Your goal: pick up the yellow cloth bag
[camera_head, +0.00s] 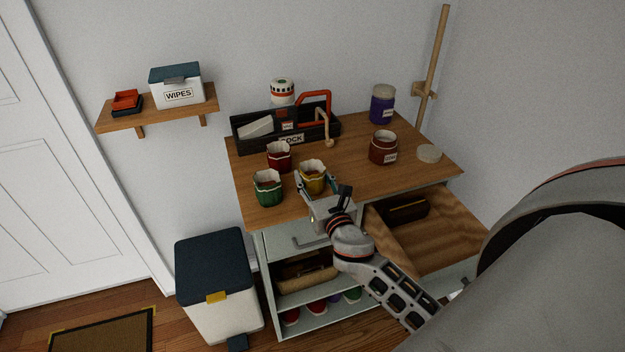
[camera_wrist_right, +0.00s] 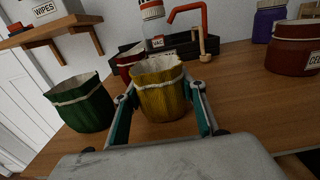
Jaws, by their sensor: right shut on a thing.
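The yellow cloth bag (camera_head: 312,175) stands upright at the front of the wooden desk top. It has a pale cord around its rim. In the right wrist view the yellow bag (camera_wrist_right: 164,95) sits between the two fingers, which press on its sides. My right gripper (camera_head: 318,186) is shut on it, reaching in from the front edge. The bag appears to be at desk level; I cannot tell whether it is off the surface. My left gripper is not in view.
A green bag (camera_head: 268,190) and a red bag (camera_head: 279,158) stand close by on the left. A black toolbox (camera_head: 250,142) is behind. A brown jar (camera_head: 383,150), a purple jar (camera_head: 382,106) and a round disc (camera_head: 429,153) are to the right. An open drawer (camera_head: 440,235) juts out below.

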